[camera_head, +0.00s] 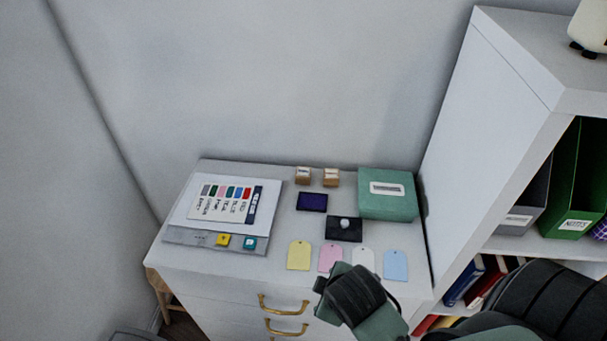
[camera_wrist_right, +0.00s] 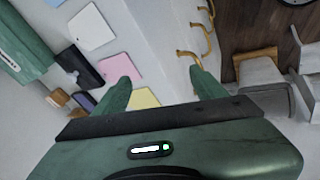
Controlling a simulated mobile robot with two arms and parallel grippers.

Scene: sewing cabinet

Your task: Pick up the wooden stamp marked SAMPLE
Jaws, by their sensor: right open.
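Two small wooden stamps stand side by side at the back of the white cabinet top, the left stamp (camera_head: 303,175) and the right stamp (camera_head: 331,178). Their markings are too small to read, so I cannot tell which says SAMPLE. A wooden stamp (camera_wrist_right: 57,98) also shows at the left of the right wrist view. My right gripper (camera_head: 337,285) is over the cabinet's front edge, in front of the tags and well apart from the stamps. In the right wrist view its green fingers (camera_wrist_right: 162,82) are spread and empty. My left gripper is not in view.
A purple ink pad (camera_head: 312,202), a black case (camera_head: 344,229) with a pale knob and several coloured tags (camera_head: 299,255) lie between gripper and stamps. A green box (camera_head: 387,194) stands right of the stamps, a chart board (camera_head: 222,212) left. A shelf unit (camera_head: 490,100) bounds the right.

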